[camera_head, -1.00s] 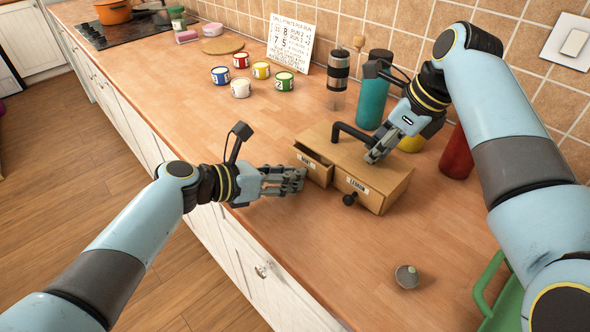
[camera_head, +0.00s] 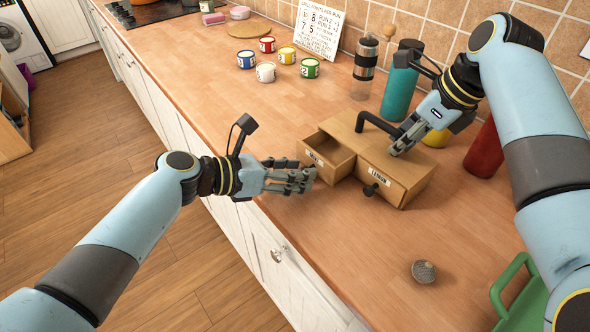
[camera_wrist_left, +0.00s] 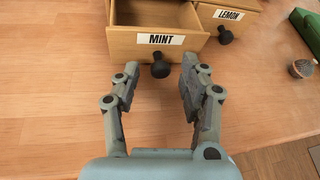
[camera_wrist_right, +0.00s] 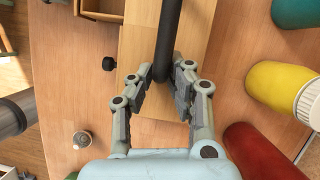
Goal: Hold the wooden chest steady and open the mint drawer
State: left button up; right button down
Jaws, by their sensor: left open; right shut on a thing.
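The wooden chest (camera_head: 345,124) stands on the counter. Its mint drawer (camera_wrist_left: 128,46) is pulled out, with its hollow inside showing in the head view. The drawer's black knob (camera_wrist_left: 160,66) lies between the fingertips of my left gripper (camera_head: 308,180), which are spread and apart from it. The lemon drawer (camera_head: 382,184) beside it is shut. My right gripper (camera_head: 402,148) is shut on the chest's black bar handle (camera_wrist_right: 168,35) on top. In the head view the left fingers hide the mint knob.
A grey knobbed lid-like object (camera_head: 424,271) and a green tray (camera_head: 530,305) are at the front right. A teal bottle (camera_head: 399,92), yellow item (camera_head: 437,137) and red bottle (camera_head: 484,150) stand behind the chest. Small paint tins (camera_head: 266,72) stand further left.

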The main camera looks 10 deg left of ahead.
pick_arm(q)
jog(key=v, duration=1.2)
pick_arm(e)
jog(key=c, duration=1.2)
grip_release()
